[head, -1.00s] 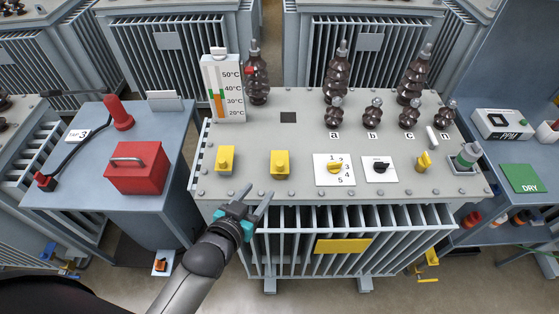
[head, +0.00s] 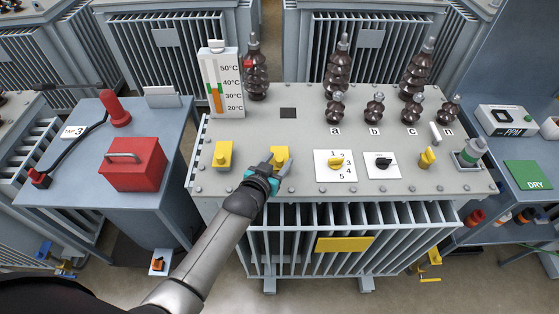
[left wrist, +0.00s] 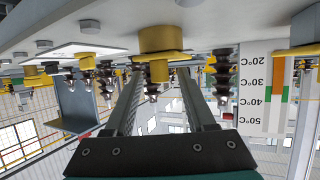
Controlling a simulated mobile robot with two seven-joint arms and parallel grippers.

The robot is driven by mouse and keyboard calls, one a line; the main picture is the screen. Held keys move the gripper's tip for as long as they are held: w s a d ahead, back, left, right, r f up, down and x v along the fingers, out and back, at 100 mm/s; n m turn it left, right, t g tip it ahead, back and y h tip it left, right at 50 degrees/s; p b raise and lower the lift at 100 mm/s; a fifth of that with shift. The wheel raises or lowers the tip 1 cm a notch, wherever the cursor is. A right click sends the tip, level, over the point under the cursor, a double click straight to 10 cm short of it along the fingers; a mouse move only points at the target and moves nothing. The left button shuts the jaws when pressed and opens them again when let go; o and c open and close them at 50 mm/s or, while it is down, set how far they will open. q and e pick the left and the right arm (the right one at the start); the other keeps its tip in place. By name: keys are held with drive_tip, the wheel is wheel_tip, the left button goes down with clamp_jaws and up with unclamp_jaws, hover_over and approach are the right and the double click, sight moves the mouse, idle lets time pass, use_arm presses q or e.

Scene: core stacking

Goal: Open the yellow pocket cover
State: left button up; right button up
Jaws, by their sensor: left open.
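Two small yellow covers stand on the grey transformer top (head: 310,181), a left one (head: 223,155) and a right one (head: 280,152). I cannot tell which is the pocket cover. My left gripper (head: 281,161) is open at the right cover, its fingertips at the cover's near side and partly hiding it. In the left wrist view, which is upside down, this cover (left wrist: 162,40) shows ahead between the two fingers. I cannot tell whether the fingers touch it. My right gripper is not in view.
A thermometer gauge (head: 220,85) and dark bushings (head: 336,73) stand behind. A numbered dial plate (head: 346,173) and a second dial (head: 382,165) are right of the gripper. A red box (head: 134,165) sits on the left table.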

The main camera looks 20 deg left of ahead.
use_arm(q)
drive_tip(key=shift+w+d+f, duration=0.1)
drive_tip(key=shift+w+f, duration=0.15)
drive_tip(key=shift+w, duration=0.4)
clamp_jaws()
idle(1.1)
